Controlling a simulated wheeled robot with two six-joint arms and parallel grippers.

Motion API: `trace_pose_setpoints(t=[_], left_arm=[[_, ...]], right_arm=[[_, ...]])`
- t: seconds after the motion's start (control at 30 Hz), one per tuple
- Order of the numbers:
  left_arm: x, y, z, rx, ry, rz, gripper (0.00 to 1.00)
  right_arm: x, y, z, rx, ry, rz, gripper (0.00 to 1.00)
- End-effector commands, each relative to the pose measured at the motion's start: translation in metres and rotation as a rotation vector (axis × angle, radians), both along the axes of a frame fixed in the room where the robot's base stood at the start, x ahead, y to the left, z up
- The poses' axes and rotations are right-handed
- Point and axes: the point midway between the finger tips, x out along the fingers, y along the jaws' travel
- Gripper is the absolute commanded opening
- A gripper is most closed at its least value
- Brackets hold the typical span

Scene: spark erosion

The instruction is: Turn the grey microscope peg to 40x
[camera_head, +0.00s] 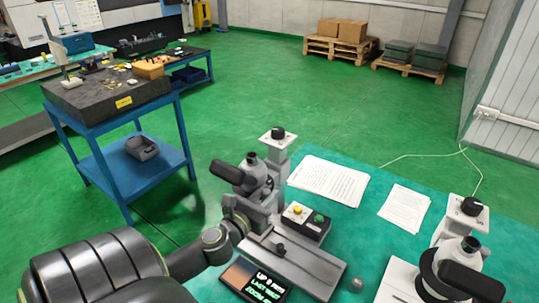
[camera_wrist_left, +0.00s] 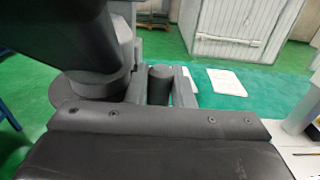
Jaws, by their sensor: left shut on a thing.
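A grey microscope (camera_head: 256,172) with a black eyepiece stands at the left end of the green-topped table. My left gripper (camera_head: 258,207) is low against the microscope's near side, shut on a small part that it mostly hides in the head view. In the left wrist view, a dark grey upright peg (camera_wrist_left: 160,85) stands between the fingers of my left gripper (camera_wrist_left: 162,90). The microscope's dark body fills the upper left of that view. I cannot read a zoom mark on the peg. My right gripper is not in view.
A small screen (camera_head: 254,280) with green and white text lies before the microscope. A button box (camera_head: 306,221) and grey base plate (camera_head: 300,262) are beside it. A second microscope (camera_head: 460,250) stands at right. Papers (camera_head: 328,180) lie behind. A blue cart (camera_head: 120,150) stands left.

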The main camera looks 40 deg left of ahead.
Motion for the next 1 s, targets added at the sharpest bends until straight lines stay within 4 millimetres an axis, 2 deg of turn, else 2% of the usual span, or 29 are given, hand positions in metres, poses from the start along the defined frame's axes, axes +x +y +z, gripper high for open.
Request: trace_pose_setpoints(t=[0.3,0.77,0.8,1.0], left_arm=[[-0.0026,0.0013,-0.0005,0.003,0.000,-0.075,0.00],[-0.0029,0.0016,-0.0003,0.002,0.000,-0.082,0.00],[-0.0028,0.0016,-0.0003,0.002,0.000,-0.082,0.26],[-0.0027,0.0015,-0.0002,0.001,-0.001,-0.082,0.29]], right_arm=[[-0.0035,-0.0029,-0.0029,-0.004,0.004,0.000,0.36],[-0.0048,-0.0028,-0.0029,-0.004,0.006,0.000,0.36],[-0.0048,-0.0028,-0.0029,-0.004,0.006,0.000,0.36],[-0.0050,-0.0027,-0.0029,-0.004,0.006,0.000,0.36]])
